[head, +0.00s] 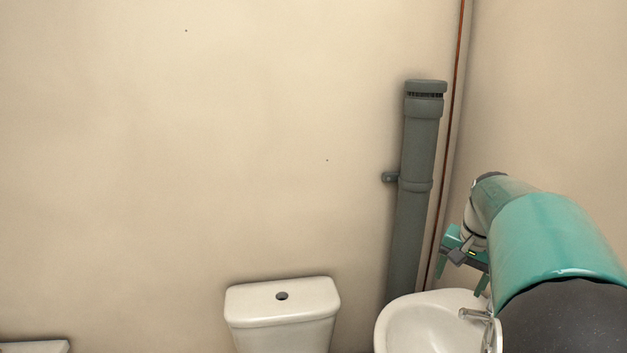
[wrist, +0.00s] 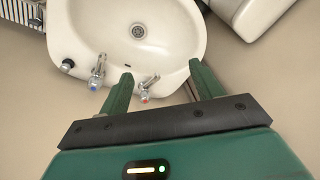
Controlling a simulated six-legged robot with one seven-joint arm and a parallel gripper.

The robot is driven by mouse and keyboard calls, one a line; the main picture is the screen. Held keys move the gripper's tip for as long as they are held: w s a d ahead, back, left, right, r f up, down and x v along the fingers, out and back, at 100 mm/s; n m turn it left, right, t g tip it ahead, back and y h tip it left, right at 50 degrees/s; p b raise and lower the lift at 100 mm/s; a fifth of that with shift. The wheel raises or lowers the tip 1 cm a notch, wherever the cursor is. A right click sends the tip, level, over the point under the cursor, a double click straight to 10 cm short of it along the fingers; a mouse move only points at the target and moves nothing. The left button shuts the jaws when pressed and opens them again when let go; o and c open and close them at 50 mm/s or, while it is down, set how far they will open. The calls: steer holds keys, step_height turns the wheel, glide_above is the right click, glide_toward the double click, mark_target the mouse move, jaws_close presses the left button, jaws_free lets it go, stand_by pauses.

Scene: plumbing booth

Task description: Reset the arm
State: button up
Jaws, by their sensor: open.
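My arm comes in from the right side of the head view, teal with a dark section. My gripper (head: 462,262) is at its far end, above the white washbasin (head: 415,325). A blue-marked tap (wrist: 97,76) stands left of the left finger. A red-marked tap (wrist: 148,90) shows between the fingers; whether a finger touches it I cannot tell.
A white toilet cistern (head: 283,303) stands left of the basin. A grey vertical pipe (head: 413,190) and a thin copper pipe (head: 451,130) run up the corner. A white edge (head: 35,346) shows at lower left. A slatted radiator-like item (wrist: 22,12) is at the wrist view's upper left.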

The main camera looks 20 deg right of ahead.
steer(key=s+a+r+n+t, duration=0.15)
steer(key=a+n, duration=0.35)
steer(key=a, duration=1.3)
steer(key=s+a+f+n+t, duration=0.1)
steer(key=s+a+f+n, duration=0.1)
steer(key=s+a, duration=0.3)
steer(key=s+a+f+n, duration=0.2)
steer(key=s+a+n, duration=0.2)
steer(key=a, duration=0.5)
steer(key=shift+s+a+f+t+y, duration=0.2)
steer(key=shift+s+f+t+y, duration=0.1)
steer(key=shift+s+f+t, duration=0.1)
steer(key=c, duration=0.6)
steer(key=shift+d, duration=0.15)
steer(key=shift+c, duration=0.2)
steer(key=shift+d, duration=0.1)
